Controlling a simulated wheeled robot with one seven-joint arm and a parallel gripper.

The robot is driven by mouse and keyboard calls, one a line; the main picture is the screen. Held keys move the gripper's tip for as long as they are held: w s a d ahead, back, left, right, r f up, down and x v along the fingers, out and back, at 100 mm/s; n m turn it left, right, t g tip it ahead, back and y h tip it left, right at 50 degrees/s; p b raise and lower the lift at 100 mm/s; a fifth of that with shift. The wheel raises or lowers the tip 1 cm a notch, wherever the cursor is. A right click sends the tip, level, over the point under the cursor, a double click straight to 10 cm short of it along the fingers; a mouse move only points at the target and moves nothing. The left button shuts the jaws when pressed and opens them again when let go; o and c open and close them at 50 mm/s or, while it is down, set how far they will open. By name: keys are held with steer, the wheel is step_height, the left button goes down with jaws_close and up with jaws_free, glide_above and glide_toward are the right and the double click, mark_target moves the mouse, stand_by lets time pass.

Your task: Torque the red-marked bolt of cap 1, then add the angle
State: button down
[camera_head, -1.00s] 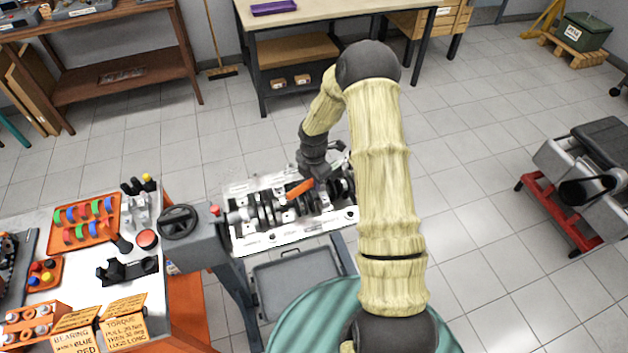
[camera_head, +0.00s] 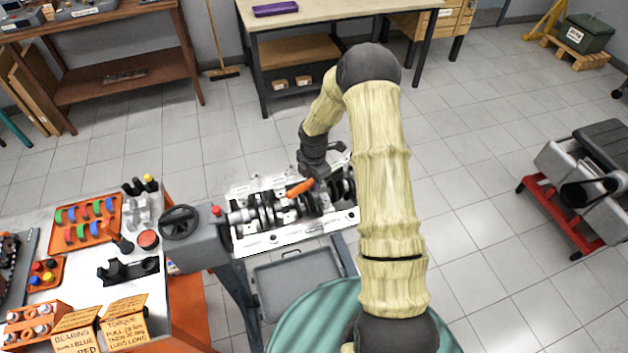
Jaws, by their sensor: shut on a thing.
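The engine block (camera_head: 285,238) sits on a stand with its crankshaft (camera_head: 265,208) and bearing caps facing up. My gripper (camera_head: 317,182) is low over the right half of the block, shut on a tool with an orange handle (camera_head: 299,188), seemingly the torque wrench. The handle points left across the crankshaft. The tool's head and the bolt under it are hidden by my gripper and wrist. I cannot make out the red mark or which cap is cap 1 at this size.
A grey stand head with a black handwheel (camera_head: 180,222) is left of the block. A grey tray (camera_head: 297,283) hangs below it. The left bench holds an orange tray of coloured shells (camera_head: 86,220) and a torque sign (camera_head: 124,325).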

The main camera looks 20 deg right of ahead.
steer(key=shift+w+a+r+m, duration=0.1)
steer(key=shift+w+a+m, duration=0.2)
steer(key=shift+w+m, duration=0.45)
stand_by(0.8)
steer(key=shift+w, duration=0.45)
steer(key=shift+w+m, duration=0.15)
steer(key=shift+m, duration=0.1)
steer(key=shift+w+a+m+b, duration=0.15)
steer(key=shift+w+m+b, duration=0.2)
steer(key=shift+w, duration=0.2)
steer(key=shift+w+m, duration=0.25)
steer(key=shift+w, duration=0.15)
steer(key=shift+w, duration=0.1)
steer(key=shift+w+m, duration=0.35)
steer(key=shift+m, duration=0.05)
steer(key=shift+w, duration=0.25)
stand_by(0.4)
